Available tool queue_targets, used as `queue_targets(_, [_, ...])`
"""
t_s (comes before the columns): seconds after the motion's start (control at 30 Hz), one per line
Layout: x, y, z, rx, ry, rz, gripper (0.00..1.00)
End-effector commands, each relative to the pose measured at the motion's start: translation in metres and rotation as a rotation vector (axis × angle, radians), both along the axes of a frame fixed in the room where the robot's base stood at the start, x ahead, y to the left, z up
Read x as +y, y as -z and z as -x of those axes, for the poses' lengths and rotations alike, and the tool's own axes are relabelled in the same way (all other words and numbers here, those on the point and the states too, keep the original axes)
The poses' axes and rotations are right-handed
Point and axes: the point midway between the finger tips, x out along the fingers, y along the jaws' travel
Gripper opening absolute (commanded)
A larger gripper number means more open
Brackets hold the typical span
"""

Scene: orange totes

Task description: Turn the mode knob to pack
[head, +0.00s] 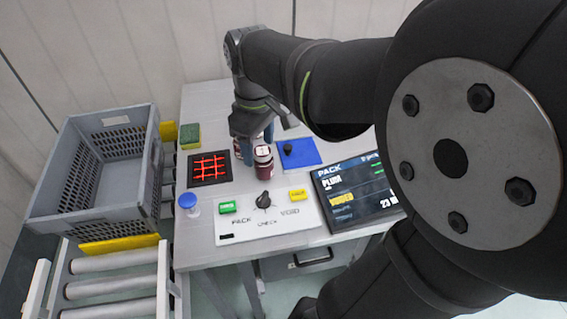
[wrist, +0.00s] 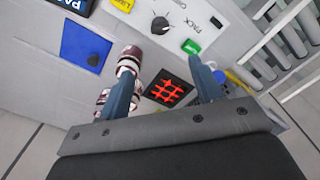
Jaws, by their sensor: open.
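The mode knob (head: 264,199) is a black dial on a white panel (head: 285,222) lettered PACK, CHECK and VOID; it also shows at the top of the wrist view (wrist: 160,25). I cannot tell for sure which label its pointer faces. My gripper (head: 254,142) is behind the panel, pointing down near the jars, away from the knob. In the wrist view its two blue fingers (wrist: 165,82) are spread apart with nothing gripped, the red-lit grid showing between them.
The panel has green (head: 228,207) and yellow (head: 298,194) buttons beside the knob. A blue-topped piece (head: 188,202), black grid plate (head: 209,180) and blue pad (head: 306,155) surround it. A grey crate (head: 70,222) is left.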

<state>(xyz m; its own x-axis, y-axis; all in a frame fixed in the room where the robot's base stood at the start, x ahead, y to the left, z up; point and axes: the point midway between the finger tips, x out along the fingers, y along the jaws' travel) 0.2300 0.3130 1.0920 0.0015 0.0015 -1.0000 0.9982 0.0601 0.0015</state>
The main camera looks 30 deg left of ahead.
Motion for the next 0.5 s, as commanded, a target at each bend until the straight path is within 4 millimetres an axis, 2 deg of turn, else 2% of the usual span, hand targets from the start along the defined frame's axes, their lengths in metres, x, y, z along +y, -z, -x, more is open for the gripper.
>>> queue_targets(0.17, [-0.001,0.023,0.0,0.004,-0.001,0.005,0.6])
queue_targets(0.5, [-0.001,0.097,0.0,0.004,0.001,0.006,0.6])
